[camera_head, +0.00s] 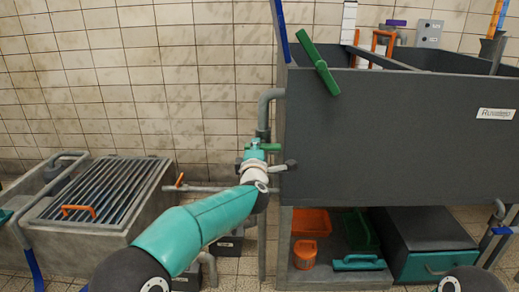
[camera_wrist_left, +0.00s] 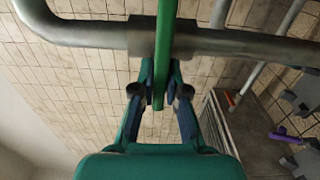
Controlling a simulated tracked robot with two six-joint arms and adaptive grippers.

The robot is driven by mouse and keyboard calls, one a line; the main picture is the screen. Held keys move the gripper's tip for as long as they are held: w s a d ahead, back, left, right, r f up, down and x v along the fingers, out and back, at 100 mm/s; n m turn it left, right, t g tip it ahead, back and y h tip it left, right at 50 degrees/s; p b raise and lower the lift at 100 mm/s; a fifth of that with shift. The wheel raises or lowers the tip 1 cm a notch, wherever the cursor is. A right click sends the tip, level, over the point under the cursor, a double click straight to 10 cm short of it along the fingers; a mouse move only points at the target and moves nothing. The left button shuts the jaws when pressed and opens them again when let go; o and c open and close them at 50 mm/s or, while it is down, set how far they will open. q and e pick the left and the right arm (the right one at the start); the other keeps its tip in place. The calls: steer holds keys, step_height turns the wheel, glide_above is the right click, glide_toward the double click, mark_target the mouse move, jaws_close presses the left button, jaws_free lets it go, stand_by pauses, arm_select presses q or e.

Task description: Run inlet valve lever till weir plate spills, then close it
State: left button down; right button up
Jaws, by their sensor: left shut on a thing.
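My left gripper (camera_head: 257,158) reaches the pipe at the left end of the grey tank (camera_head: 400,135). In the left wrist view, its fingers (camera_wrist_left: 161,82) are shut on a green lever (camera_wrist_left: 165,35), one on each side. The lever crosses in front of a grey metal pipe (camera_wrist_left: 230,42). In the head view the green lever (camera_head: 268,147) shows only in part, with the gripper covering the rest. I cannot pick out the weir plate with certainty, nor see any water spilling. My right gripper is not in view.
Another green handle (camera_head: 317,62) sits at the tank's upper left corner. A slatted grate (camera_head: 100,190) covers a low basin at left. Under the tank are an orange container (camera_head: 304,254) and a green drawer (camera_head: 437,265). Tiled wall shows behind.

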arm_select(q)
steer(key=shift+s+d+f, duration=0.1)
steer(key=shift+d+f, duration=0.35)
steer(key=shift+d, duration=0.15)
steer(key=c, duration=1.2)
jaws_free()
steer(key=shift+r, duration=0.15)
steer(key=shift+a+r, duration=0.1)
steer(key=shift+a, duration=0.15)
steer(key=s, duration=1.2)
